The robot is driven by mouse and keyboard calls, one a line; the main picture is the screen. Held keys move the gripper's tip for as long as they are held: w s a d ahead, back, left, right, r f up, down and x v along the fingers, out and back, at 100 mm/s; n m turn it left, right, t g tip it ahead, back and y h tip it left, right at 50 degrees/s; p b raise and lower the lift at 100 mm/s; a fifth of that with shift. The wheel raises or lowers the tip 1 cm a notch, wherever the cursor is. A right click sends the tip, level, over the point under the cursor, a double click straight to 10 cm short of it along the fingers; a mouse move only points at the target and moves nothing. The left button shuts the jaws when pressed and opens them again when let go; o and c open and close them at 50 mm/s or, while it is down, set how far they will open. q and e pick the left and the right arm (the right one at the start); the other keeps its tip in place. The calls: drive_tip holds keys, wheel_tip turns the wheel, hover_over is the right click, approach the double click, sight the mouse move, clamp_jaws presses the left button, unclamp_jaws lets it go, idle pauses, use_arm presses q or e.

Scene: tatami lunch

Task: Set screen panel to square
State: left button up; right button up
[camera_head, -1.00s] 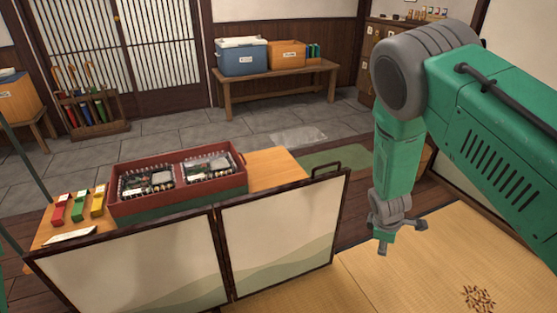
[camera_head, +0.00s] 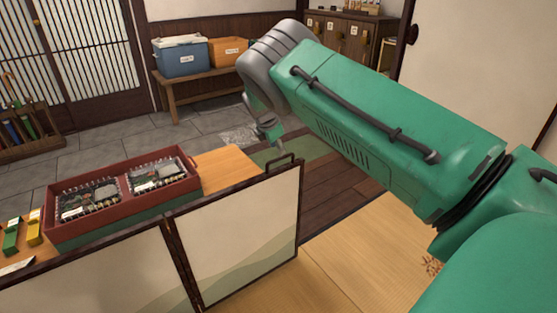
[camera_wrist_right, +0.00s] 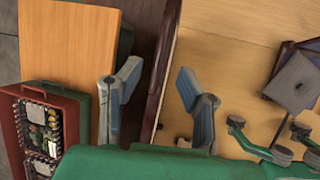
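The folding screen has two pale panels with dark frames. Its right panel (camera_head: 250,245) stands at an angle to the left panel (camera_head: 105,280), and a dark handle (camera_head: 281,163) rises from its top right end. My right gripper (camera_head: 270,138) hangs just behind and above that handle, mostly covered by my own wrist. In the right wrist view its two blue-grey fingers (camera_wrist_right: 158,92) are open and apart, with the screen's dark top edge (camera_wrist_right: 163,60) running between them. I cannot tell whether either finger touches it. My left gripper is not seen.
A bench (camera_head: 190,90) with a blue cooler (camera_head: 180,56) stands at the back. Tatami (camera_head: 345,265) lies open right of the screen.

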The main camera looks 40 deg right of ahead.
drive_tip(key=b+x, duration=0.1)
drive_tip(key=x, duration=0.4)
drive_tip(key=shift+d+f, duration=0.15)
drive_tip(key=shift+f, duration=0.1)
clamp_jaws()
